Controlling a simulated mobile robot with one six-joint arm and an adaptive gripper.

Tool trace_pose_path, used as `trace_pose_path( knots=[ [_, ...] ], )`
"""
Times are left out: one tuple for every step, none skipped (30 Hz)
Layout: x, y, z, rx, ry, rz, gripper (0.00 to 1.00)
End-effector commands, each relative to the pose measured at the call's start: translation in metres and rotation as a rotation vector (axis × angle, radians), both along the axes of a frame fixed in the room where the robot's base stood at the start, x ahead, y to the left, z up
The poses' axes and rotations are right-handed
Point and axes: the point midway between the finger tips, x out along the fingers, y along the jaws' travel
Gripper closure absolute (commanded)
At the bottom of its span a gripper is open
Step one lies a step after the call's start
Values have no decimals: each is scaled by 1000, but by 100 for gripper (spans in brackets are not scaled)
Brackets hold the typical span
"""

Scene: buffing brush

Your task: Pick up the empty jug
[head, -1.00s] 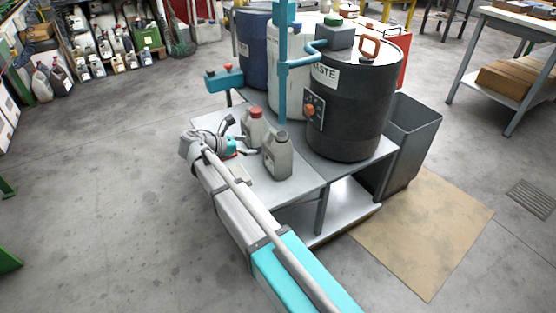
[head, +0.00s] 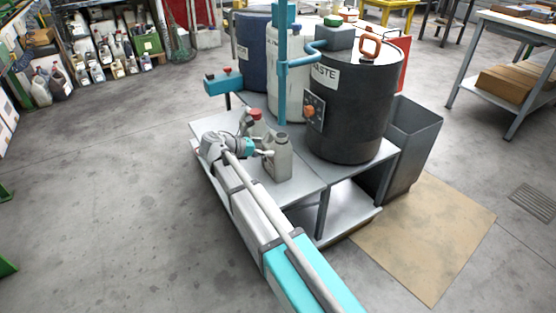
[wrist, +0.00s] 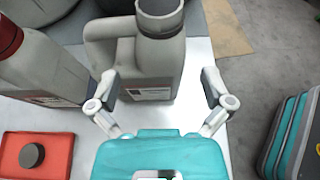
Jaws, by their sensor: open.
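The empty jug is a grey jug with an open, uncapped neck (head: 278,160). It stands upright on the grey metal bench (head: 308,178) and also shows in the wrist view (wrist: 156,60). My gripper (wrist: 160,92) is open, with one finger on each side of the jug's lower body; I cannot tell whether they touch it. In the head view my gripper (head: 262,148) is at the jug's left side. A second grey jug with a red cap (head: 255,122) stands just behind and left, partly hidden by my arm; it also shows in the wrist view (wrist: 35,65).
A black waste drum (head: 350,115) stands right of the jugs, with white and blue drums behind. A teal pipe (head: 283,75) rises behind the jug. A red flat container with a black cap (wrist: 36,155) lies left of my gripper. A grey bin (head: 412,140) stands right.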

Motion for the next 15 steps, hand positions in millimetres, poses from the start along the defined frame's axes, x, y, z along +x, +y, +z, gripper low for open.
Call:
trace_pose_path(
  knots=[
    [3,-5,-4,0,1,-2,0],
    [5,-7,-5,0,0,-1,0],
    [6,-9,-6,0,0,0,0],
    [7,-11,-6,0,0,0,0],
    [8,-11,-7,0,0,1,0],
    [9,-12,-7,0,0,1,0],
    [9,-13,-7,0,0,1,0],
    [9,-13,-7,0,0,1,0],
    [9,-13,-7,0,0,1,0],
    [9,-13,-7,0,0,1,0],
    [9,-13,-6,0,0,1,0],
    [9,-13,-6,0,0,1,0],
    [9,-13,-6,0,0,1,0],
    [9,-13,-6,0,0,1,0],
    [9,-13,-6,0,0,1,0]
  ],
)
